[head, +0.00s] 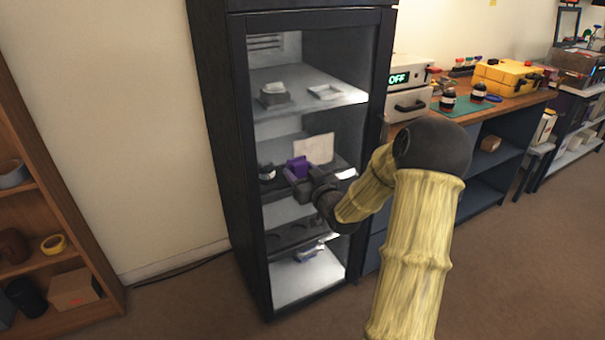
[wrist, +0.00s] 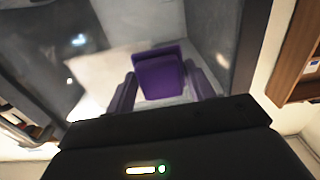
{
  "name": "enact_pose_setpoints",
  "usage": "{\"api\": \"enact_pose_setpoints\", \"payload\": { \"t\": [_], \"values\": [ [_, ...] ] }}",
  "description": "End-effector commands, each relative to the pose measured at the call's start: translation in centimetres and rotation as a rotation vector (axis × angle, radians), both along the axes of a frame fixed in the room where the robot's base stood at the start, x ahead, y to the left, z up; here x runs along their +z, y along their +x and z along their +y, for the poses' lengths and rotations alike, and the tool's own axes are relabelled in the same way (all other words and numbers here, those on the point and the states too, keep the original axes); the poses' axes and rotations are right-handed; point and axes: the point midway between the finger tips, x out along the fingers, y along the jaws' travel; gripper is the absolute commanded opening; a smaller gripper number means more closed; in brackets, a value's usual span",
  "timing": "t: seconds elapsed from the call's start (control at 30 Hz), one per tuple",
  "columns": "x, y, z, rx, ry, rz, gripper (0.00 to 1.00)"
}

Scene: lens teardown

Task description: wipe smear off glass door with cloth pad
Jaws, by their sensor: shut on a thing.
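A tall dark cabinet has a glass door (head: 382,66) in a black frame. The door looks shut. A pale, roughly rectangular smear (head: 314,149) shows on the glass at mid height; a whitish patch that looks like it (wrist: 98,68) shows left of the pad in the wrist view. My gripper (head: 301,178) is at the door, just below and left of the smear. It is shut on a purple cloth pad (wrist: 160,74), which also shows in the head view (head: 297,165). The pad is at or very near the glass; I cannot tell if it touches.
Shelves behind the glass hold small items. A wooden shelf unit (head: 50,215) stands at the left. At the right, a workbench (head: 480,106) carries a white device (head: 408,100) and a yellow case (head: 508,76). The brown floor before the cabinet is clear.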

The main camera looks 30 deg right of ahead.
Motion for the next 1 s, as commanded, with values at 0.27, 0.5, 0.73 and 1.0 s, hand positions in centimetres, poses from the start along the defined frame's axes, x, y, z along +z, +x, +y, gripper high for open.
{"api": "enact_pose_setpoints", "payload": {
  "t": [0.27, 0.5, 0.73, 1.0],
  "values": [
    [0.01, -0.02, -0.02, 0.000, 0.000, 0.000, 0.35],
    [0.00, 0.12, -0.02, 0.000, 0.000, 0.000, 0.35],
    [0.01, 0.50, -0.03, -0.001, 0.000, -0.001, 0.35],
    [0.00, 0.94, -0.02, -0.001, 0.000, -0.001, 0.35]
  ]
}}
